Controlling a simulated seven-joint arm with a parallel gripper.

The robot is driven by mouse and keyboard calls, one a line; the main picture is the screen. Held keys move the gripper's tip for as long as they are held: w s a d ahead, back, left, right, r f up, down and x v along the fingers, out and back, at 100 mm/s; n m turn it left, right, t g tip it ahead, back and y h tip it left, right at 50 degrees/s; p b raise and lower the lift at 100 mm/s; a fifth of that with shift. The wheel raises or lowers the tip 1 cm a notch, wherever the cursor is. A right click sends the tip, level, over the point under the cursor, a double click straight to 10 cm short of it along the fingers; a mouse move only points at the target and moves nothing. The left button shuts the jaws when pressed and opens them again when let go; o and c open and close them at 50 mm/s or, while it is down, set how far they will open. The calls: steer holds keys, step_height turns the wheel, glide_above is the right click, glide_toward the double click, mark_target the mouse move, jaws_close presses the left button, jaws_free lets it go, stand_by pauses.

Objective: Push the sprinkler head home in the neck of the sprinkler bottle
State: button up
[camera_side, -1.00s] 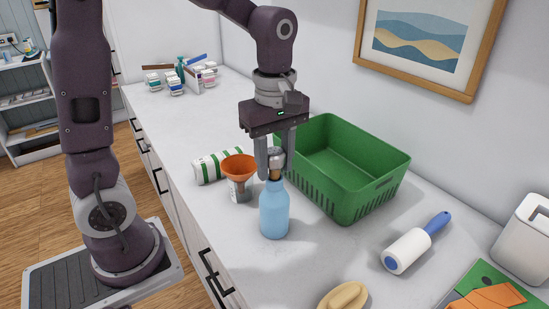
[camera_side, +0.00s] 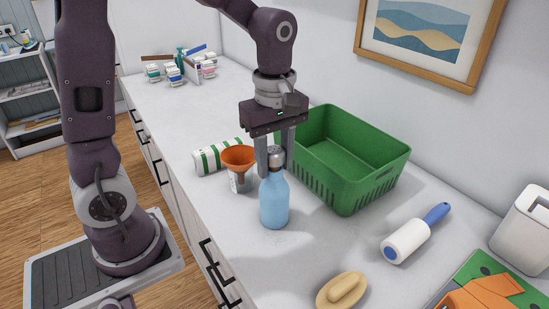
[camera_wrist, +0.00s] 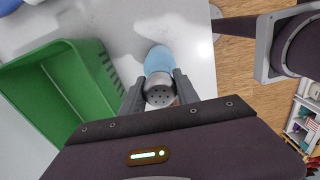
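The sprinkler bottle (camera_side: 274,205) is light blue and stands upright on the counter. It also shows in the wrist view (camera_wrist: 158,58). The grey sprinkler head (camera_side: 277,157), with a perforated round top in the wrist view (camera_wrist: 159,93), sits upright at the bottle's neck. No cork shows between head and bottle from the side; the inside of the neck is hidden. My gripper (camera_side: 276,168) points down over the bottle, its fingers on either side of the head and shut on it; it also shows in the wrist view (camera_wrist: 159,80).
An orange funnel in a can (camera_side: 239,165) stands close left of the bottle, with a green-striped roll (camera_side: 208,159) behind it. A green basket (camera_side: 350,175) is close on the right. A lint roller (camera_side: 415,235) and a tan brush (camera_side: 342,290) lie nearer the camera.

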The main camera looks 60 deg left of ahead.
steer(key=o, duration=0.5)
